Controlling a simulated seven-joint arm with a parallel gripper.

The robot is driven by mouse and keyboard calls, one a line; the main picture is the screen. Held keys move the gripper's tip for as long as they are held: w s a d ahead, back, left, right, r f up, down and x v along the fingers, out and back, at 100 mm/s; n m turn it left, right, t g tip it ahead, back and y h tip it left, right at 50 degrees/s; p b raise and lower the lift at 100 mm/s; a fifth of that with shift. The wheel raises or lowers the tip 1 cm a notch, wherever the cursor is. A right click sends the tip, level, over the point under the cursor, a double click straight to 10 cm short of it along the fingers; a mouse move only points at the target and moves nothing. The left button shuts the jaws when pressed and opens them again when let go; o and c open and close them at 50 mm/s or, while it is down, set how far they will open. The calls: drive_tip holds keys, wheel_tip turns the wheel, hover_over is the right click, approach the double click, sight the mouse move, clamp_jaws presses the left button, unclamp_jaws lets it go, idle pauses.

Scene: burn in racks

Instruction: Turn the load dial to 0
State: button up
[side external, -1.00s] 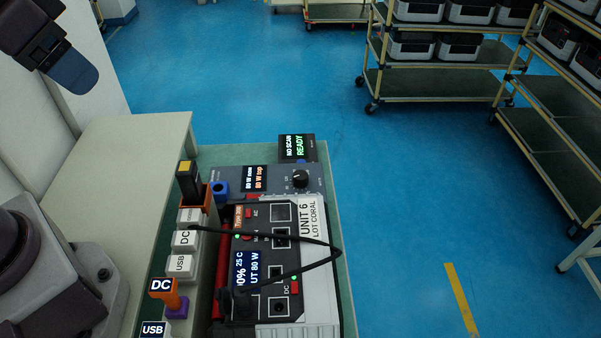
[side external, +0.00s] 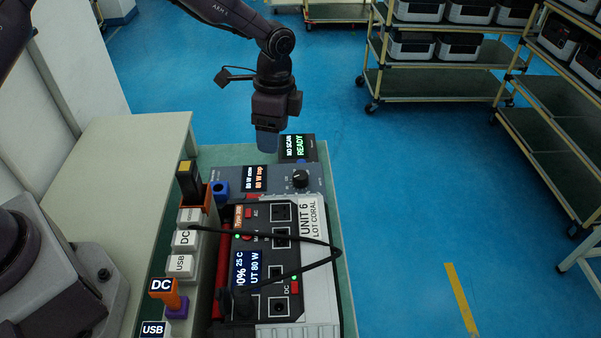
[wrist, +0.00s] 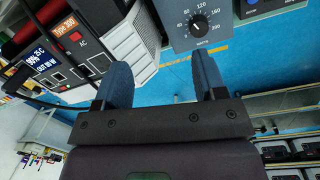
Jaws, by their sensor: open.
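The load dial is a black round knob (side external: 300,179) with a white pointer line, on the front of a blue-grey load box (side external: 255,180). In the wrist view the dial (wrist: 197,24) shows at the top, with a printed scale that includes 80, 120 and 200. The box's display (side external: 255,178) reads "80 W now" and "80 W top". My gripper (side external: 268,145) hangs above and behind the load box, apart from the dial. In the wrist view my gripper (wrist: 164,82) has its two blue fingers spread with nothing between them.
The power station (side external: 275,265), labelled Unit 6, stands in front of the load box with a black cable looping over it. A scanner display (side external: 297,147) reading "READY" is behind the box. Labelled plugs (side external: 183,240) line the left. Wheeled racks (side external: 440,85) stand farther back.

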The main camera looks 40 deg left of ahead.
sight(300, 175)
drive_tip(key=w+f+m+t, duration=0.1)
drive_tip(key=w+f+m, duration=0.2)
drive_tip(key=w+m, duration=0.4)
drive_tip(key=f, duration=1.3)
drive_tip(key=shift+s+d, duration=0.1)
drive_tip(key=shift+d, duration=0.25)
drive_tip(key=c, duration=0.9)
